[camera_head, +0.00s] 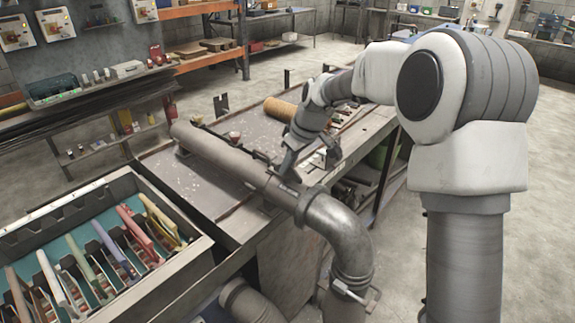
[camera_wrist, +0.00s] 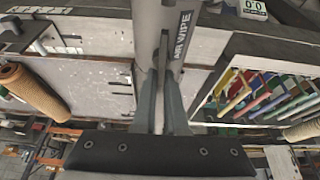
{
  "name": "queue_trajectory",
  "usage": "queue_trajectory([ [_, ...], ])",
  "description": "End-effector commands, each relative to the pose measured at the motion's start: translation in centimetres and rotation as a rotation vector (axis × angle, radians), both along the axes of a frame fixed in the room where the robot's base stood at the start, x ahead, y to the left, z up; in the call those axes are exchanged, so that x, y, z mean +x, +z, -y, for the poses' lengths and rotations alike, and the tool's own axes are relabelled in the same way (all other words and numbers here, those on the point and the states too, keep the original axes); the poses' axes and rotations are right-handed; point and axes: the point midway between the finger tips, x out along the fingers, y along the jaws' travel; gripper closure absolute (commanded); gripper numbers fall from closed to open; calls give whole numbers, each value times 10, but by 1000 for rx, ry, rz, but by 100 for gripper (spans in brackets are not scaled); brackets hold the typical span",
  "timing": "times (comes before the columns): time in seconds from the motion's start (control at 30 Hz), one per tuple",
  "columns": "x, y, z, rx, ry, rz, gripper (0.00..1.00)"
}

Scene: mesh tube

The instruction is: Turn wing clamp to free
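The large grey tube (camera_head: 215,152) lies along the bench and joins a curved pipe elbow (camera_head: 335,228). In the wrist view the pipe marked "AIR WIPE" (camera_wrist: 185,30) runs down from the top between the bench and the tray. My gripper (camera_head: 288,168) is low over the joint of tube and elbow. In the wrist view its two fingers (camera_wrist: 162,80) point up at the pipe, close together. A thin grey upright piece (camera_wrist: 162,60), perhaps the wing of the clamp, shows between the fingertips. Whether they touch it is unclear. The rest of the clamp is hidden.
A second clamp with a handle (camera_head: 352,290) sits lower on the elbow. A tray with coloured tools (camera_head: 205,247) stands at the left. A brown roll (camera_head: 283,108) lies on the bench behind my gripper. Shelves line the back; floor at the right is clear.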

Motion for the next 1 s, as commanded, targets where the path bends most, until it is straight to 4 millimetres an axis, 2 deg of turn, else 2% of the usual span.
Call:
queue_trajectory([
  [0.53, 0, 0, 0, -1, -58, 1, 100],
  [0.77, 0, 0, -1, -1, -207, 2, 100],
  [1.0, -1, 0, -1, -1, -427, 3, 100],
])
